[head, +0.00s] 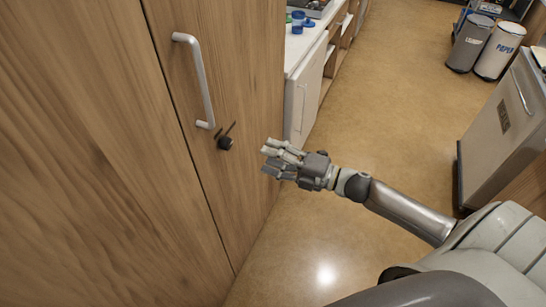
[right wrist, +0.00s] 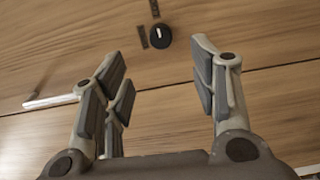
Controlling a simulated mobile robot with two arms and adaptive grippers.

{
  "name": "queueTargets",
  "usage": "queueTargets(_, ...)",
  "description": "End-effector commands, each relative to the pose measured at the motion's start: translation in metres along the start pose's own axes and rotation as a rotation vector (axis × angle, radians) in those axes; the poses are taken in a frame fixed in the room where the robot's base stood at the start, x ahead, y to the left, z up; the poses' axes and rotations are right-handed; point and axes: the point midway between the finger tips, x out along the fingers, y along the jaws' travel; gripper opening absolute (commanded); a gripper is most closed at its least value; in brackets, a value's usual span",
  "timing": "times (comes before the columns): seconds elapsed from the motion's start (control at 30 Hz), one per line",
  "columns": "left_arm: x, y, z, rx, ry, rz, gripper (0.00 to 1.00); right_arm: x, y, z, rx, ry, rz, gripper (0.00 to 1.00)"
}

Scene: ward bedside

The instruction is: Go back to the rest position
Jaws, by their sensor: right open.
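My right gripper (head: 272,160) is open and empty, a little to the right of a black knob (head: 225,142) on the wooden cabinet front (head: 234,60). In the right wrist view the open fingers (right wrist: 160,90) point toward the cabinet, and the knob (right wrist: 160,35) shows beyond them, apart from the fingers. It has a white mark on its face and dark marks beside it. My right arm reaches in from the lower right. My left gripper is in neither view.
A metal handle (head: 198,82) stands out from the cabinet above the knob. A counter with a white door (head: 304,98) is beyond it. Two bins (head: 498,52) stand at the top right, and a metal unit (head: 506,125) at the right. The floor (head: 400,110) between is clear.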

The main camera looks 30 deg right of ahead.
Motion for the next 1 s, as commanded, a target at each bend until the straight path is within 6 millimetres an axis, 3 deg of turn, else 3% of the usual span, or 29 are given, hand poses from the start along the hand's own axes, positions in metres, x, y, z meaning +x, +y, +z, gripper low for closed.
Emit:
queueTargets(0.43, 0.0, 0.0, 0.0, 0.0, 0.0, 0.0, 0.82, 0.0, -0.002, 0.001, 0.005, -0.004, -0.002, 0.54)
queueTargets(0.57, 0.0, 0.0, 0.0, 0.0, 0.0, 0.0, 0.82, -0.005, -0.029, 0.016, 0.078, -0.074, -0.034, 0.54)
queueTargets(0.67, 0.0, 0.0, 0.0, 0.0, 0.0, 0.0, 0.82, -0.018, -0.079, 0.037, 0.216, -0.197, -0.088, 0.54)
queueTargets(0.8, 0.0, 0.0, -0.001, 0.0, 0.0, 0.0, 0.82, -0.054, -0.177, 0.057, 0.471, -0.423, -0.193, 0.54)
queueTargets(0.9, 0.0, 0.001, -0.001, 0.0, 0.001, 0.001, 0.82, -0.086, -0.246, 0.053, 0.647, -0.578, -0.27, 0.54)
queueTargets(1.0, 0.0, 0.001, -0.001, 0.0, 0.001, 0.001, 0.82, -0.121, -0.313, 0.034, 0.811, -0.726, -0.349, 0.54)
